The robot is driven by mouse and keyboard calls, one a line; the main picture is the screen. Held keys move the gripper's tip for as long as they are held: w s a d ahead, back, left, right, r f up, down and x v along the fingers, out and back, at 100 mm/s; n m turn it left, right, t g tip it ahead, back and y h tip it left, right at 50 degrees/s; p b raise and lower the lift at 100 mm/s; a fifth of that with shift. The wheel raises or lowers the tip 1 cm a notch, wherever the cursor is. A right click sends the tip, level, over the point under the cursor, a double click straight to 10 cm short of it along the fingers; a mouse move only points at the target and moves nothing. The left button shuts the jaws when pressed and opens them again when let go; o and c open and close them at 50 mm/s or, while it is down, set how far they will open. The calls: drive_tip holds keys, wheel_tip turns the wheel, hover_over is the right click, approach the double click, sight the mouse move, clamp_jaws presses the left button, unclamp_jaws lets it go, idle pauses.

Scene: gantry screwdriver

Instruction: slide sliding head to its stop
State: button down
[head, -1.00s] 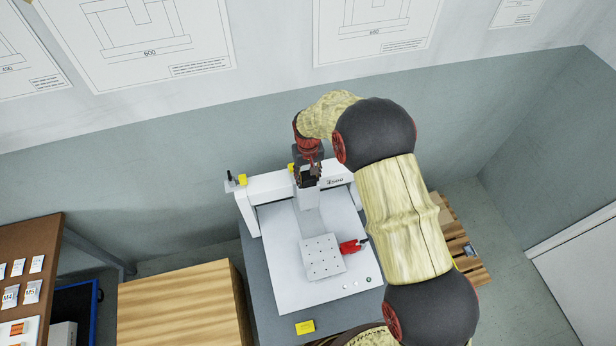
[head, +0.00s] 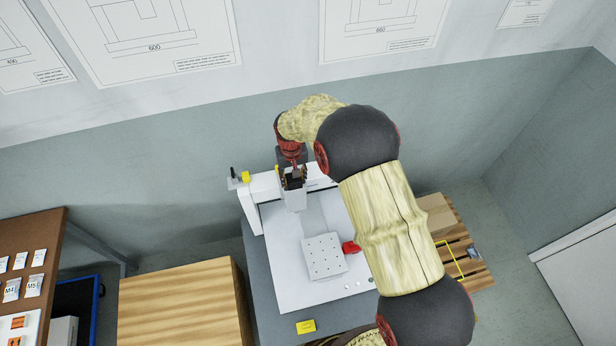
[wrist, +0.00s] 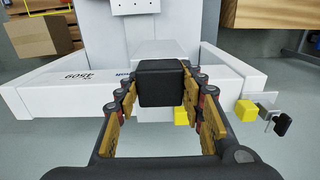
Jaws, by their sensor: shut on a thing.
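The sliding head (head: 295,198) is a white block on the front of the white gantry beam (head: 257,187), left of the beam's middle in the head view. My gripper (head: 291,178) is over it from above. In the wrist view my gripper (wrist: 160,92) is shut on the black block (wrist: 161,82) on top of the head, with a finger at each side. At the beam's left end in the head view stands a dark upright piece (head: 233,174) with a yellow block (head: 245,177). In the wrist view these show at the right, apart from the head.
A white perforated plate (head: 324,257) sits on the machine's white bed, below the beam. A wooden box (head: 180,305) stands left of the machine.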

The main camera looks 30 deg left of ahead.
drive_tip(key=s+a+b, duration=0.1)
drive_tip(key=s+a, duration=0.5)
drive_tip(key=a, duration=0.1)
drive_tip(key=shift+a, duration=0.25)
drive_tip(key=shift+s+r, duration=0.1)
drive_tip(key=c, duration=1.3)
unclamp_jaws()
drive_tip(key=shift+s+a, duration=0.1)
drive_tip(key=shift+o, duration=1)
wheel_tip(320, 180, up, 12)
